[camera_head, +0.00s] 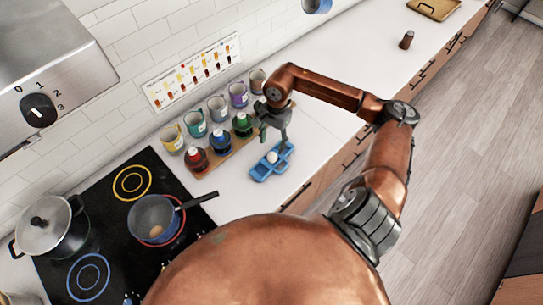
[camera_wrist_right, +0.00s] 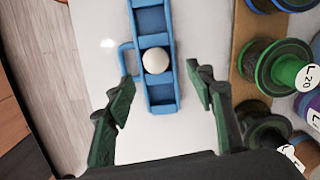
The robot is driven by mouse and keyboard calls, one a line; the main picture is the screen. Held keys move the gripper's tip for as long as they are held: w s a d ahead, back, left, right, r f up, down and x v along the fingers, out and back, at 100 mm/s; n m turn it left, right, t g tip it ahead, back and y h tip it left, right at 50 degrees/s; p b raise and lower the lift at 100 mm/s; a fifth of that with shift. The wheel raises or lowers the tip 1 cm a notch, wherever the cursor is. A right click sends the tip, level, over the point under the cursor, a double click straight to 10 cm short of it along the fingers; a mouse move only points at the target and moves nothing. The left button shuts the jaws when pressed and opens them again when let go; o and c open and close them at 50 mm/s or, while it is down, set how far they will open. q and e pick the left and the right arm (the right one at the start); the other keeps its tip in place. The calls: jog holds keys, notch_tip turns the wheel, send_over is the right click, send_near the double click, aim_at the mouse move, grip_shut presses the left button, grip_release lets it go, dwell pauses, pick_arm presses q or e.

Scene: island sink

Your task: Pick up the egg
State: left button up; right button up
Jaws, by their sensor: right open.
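A pale egg (camera_head: 272,157) sits in a compartment of a blue tray (camera_head: 260,174) on the white counter. In the right wrist view the egg (camera_wrist_right: 156,60) lies in the tray (camera_wrist_right: 162,93), ahead of and between the fingers. My right gripper (camera_head: 277,136) is above the counter by the tray's far end, pointing down. In the wrist view its two fingers (camera_wrist_right: 160,97) are spread wide, with nothing between their tips but the tray's near end beyond. My left gripper does not show in either view.
A wooden board with coloured spools (camera_head: 221,141) stands beside the tray, close to the gripper. Mugs (camera_head: 195,123) line the wall. A pan (camera_head: 154,217) and a pot (camera_head: 48,225) are on the stove. The counter right of the tray is clear.

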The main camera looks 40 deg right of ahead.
aim_at(272, 154)
jog(key=f, duration=0.1)
jog(key=f+p, duration=0.1)
jog(key=f, duration=0.1)
jog(key=s+f, duration=0.1)
jog(key=f, duration=0.1)
jog(key=shift+a+f+p, duration=0.1)
jog(key=shift+a+p, duration=0.25)
jog(key=shift+f, duration=0.35)
jog(key=shift+c, duration=0.3)
jog(key=c, duration=0.7)
